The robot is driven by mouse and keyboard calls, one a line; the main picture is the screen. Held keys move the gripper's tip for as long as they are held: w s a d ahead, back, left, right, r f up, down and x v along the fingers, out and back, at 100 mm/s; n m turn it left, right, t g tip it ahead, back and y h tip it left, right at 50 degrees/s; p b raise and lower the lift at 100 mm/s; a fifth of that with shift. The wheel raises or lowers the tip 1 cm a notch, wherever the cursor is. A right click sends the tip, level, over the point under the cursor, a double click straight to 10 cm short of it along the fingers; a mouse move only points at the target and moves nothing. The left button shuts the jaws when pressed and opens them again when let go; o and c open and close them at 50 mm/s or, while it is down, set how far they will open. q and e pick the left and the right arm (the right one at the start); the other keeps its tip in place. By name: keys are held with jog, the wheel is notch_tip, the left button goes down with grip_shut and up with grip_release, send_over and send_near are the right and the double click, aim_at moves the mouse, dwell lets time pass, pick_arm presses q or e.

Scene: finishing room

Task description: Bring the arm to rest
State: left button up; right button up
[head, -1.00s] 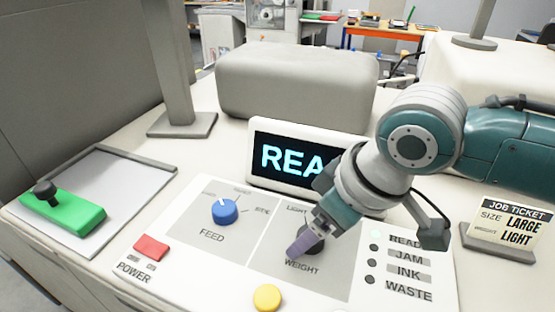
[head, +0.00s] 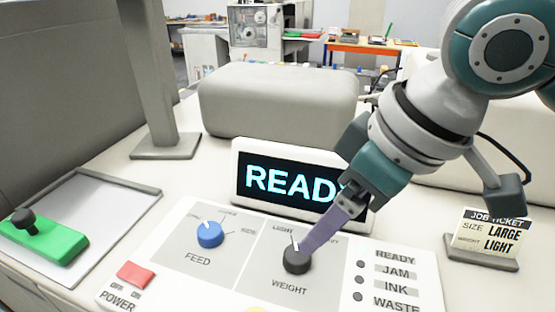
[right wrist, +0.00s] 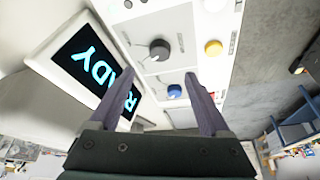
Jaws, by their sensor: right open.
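My right gripper (head: 318,238) reaches in from the right, over the control panel near the black WEIGHT knob (head: 296,262). In the right wrist view the gripper (right wrist: 150,85) has its two purple fingers spread, with nothing between them. There the WEIGHT knob (right wrist: 159,49) lies ahead of the fingertips, clear of them. The knob's white pointer faces up the panel, near the LIGHT label. The display (head: 290,180) reads READY, its right end partly hidden by my arm. My left gripper is not in view.
The blue FEED knob (head: 209,235) and red POWER switch (head: 134,273) are on the panel's left. A job ticket (head: 490,236) reading SIZE LARGE, WEIGHT LIGHT stands at the right. A tray with a green handled block (head: 45,240) lies far left. A grey post (head: 151,90) rises behind.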

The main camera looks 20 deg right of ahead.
jog(key=shift+s+r, duration=0.1)
jog(key=shift+m+t+y, duration=0.3)
jog(key=shift+m+y, duration=0.1)
jog(key=shift+m, duration=0.1)
jog(key=s+a, duration=0.1)
jog(key=s, duration=0.1)
jog(key=s+a+f, duration=0.1)
jog(key=s, duration=0.2)
jog(key=s+a+f, duration=0.1)
jog(key=s, duration=0.1)
jog(key=shift+s+a+f, duration=0.25)
jog(key=shift+s+a, duration=0.1)
jog(key=shift+a, duration=0.05)
jog(key=s+d+m+h, duration=0.1)
jog(key=s+d, duration=0.1)
jog(key=s, duration=0.1)
jog(key=s+d+f+m+h, duration=0.1)
jog(key=s+d, duration=0.2)
jog(key=s+d+f+m+h, duration=0.1)
jog(key=s+d, duration=0.1)
jog(key=s, duration=0.1)
jog(key=shift+d+m, duration=0.3)
jog(key=shift+m, duration=0.1)
notch_tip(320, 180, up, 26)
jog(key=p, duration=2.5)
jog(key=shift+d+p, duration=0.25)
jog(key=shift+p, duration=0.05)
jog(key=shift+s+f, duration=0.1)
jog(key=shift+f, duration=0.05)
